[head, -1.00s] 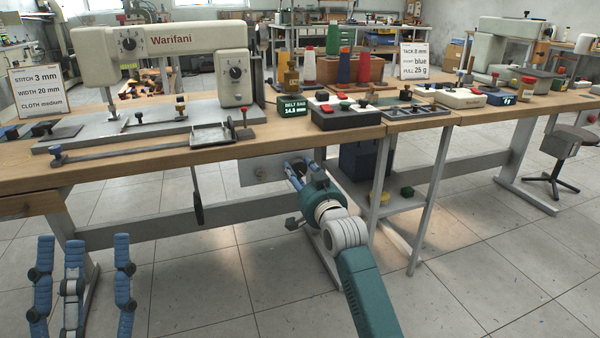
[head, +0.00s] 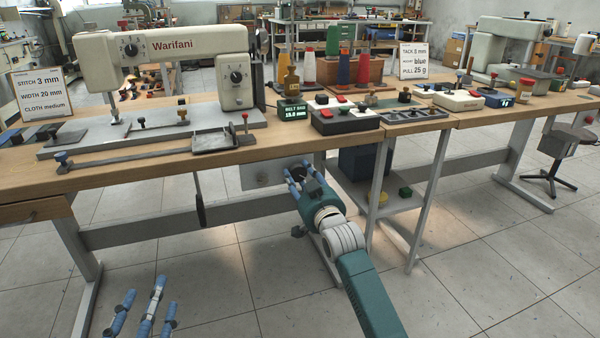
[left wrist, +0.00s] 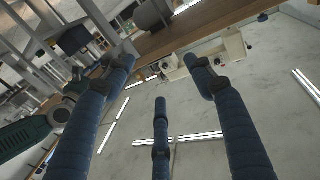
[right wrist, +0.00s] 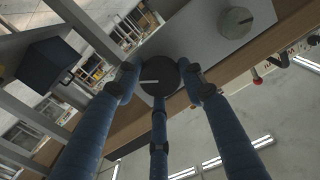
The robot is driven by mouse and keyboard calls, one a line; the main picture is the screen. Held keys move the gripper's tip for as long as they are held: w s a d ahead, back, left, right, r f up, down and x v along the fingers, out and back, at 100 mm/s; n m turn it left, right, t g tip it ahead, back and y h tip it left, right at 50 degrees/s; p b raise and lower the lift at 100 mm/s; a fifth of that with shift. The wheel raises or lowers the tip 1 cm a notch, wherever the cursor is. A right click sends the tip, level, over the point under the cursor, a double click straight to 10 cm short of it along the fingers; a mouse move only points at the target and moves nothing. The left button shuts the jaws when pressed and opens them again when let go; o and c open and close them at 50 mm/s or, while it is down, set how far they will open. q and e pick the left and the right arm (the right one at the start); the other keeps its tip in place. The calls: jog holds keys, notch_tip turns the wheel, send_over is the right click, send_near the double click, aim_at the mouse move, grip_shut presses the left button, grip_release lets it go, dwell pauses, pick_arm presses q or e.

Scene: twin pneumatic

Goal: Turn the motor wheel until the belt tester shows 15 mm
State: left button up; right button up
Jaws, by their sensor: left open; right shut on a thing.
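The motor wheel (right wrist: 160,78) is a dark round wheel with a white mark, under the table beside a grey plate (right wrist: 195,40). My right gripper (head: 302,174) is shut on it, with the blue fingers around its rim in the right wrist view. In the head view the fingers mostly hide the wheel. The belt tester (head: 293,112) is a small dark green box on the table; its display reads BELT SAG and appears to show 15.0 mm. My left gripper (head: 142,308) is open and empty, low in front of the table at the bottom left.
The wooden table (head: 120,168) carries the Warifani sewing machine (head: 165,60), a black button box (head: 345,121) and a small tray (head: 215,140). A pale round knob (right wrist: 236,22) sits on the plate. Table legs (head: 375,190) stand right of my right arm. The front floor is clear.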

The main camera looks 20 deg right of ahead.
jog(key=shift+r, duration=0.1)
pick_arm(q)
jog(key=shift+a+f+g, duration=0.1)
jog(key=shift+f+g, duration=0.3)
jog(key=shift+f, duration=0.55)
pick_arm(e)
jog(key=o, duration=1.1)
jog(key=shift+o, duration=0.2)
jog(key=s, duration=1.2)
jog(key=shift+d, duration=0.2)
